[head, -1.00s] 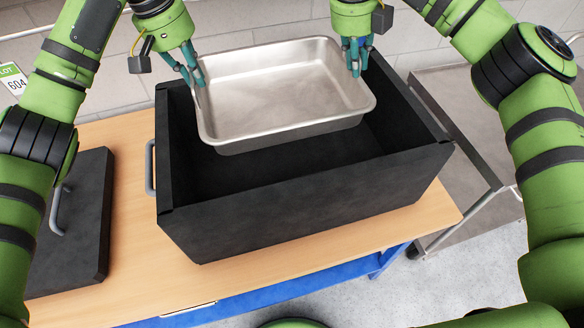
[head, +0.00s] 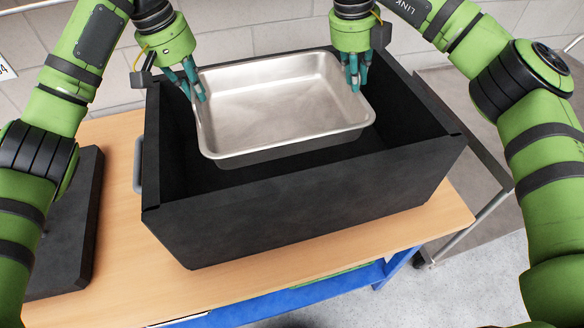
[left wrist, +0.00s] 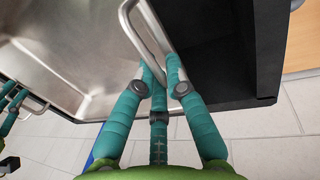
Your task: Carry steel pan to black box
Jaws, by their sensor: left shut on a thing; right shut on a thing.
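The steel pan (head: 285,105) is a shallow silver rectangular tray, roughly level over the open black box (head: 310,215). Its lower part sits below the box's rim line in the head view; whether it touches the box floor I cannot tell. My left gripper (head: 192,88) is shut on the pan's left side, and my right gripper (head: 354,75) is shut on its right side. In the left wrist view, the fingers of my left gripper (left wrist: 160,80) close on the handle at the rim of the pan (left wrist: 70,50). The box's floor is mostly hidden.
The box stands on a wooden table (head: 115,235) with a blue lower frame. A black lid-like panel (head: 75,230) lies at the table's left. A grey metal cart (head: 455,110) stands to the right, and a pale block wall (head: 260,25) is behind.

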